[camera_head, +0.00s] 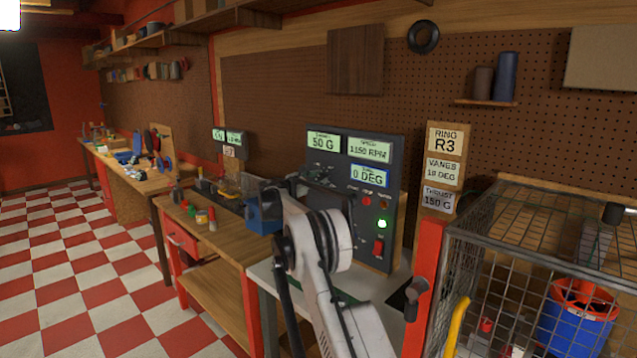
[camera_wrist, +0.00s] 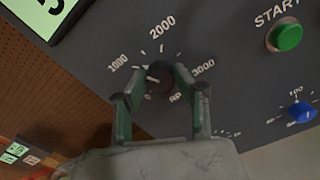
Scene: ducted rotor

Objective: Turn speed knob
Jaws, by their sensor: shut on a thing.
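The black speed knob (camera_wrist: 160,80) sits on the dark control panel, inside a scale marked 1000, 2000 and 3000. In the wrist view its pale pointer is turned toward the left, near the 1000 side. My gripper (camera_wrist: 158,84) is shut on the knob, one green-grey finger on each side. In the head view the control panel (camera_head: 384,215) stands upright on the bench, and my arm hides the knob. Its displays (camera_head: 368,149) read 50 G, 1150 RPM and 0 DEG.
A green START button (camera_wrist: 288,36) and a blue knob (camera_wrist: 301,112) are right of the speed knob in the wrist view. In the head view, a wire cage (camera_head: 530,262) stands at right, a red switch (camera_head: 378,247) is low on the panel, and a wooden workbench (camera_head: 222,245) is at left.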

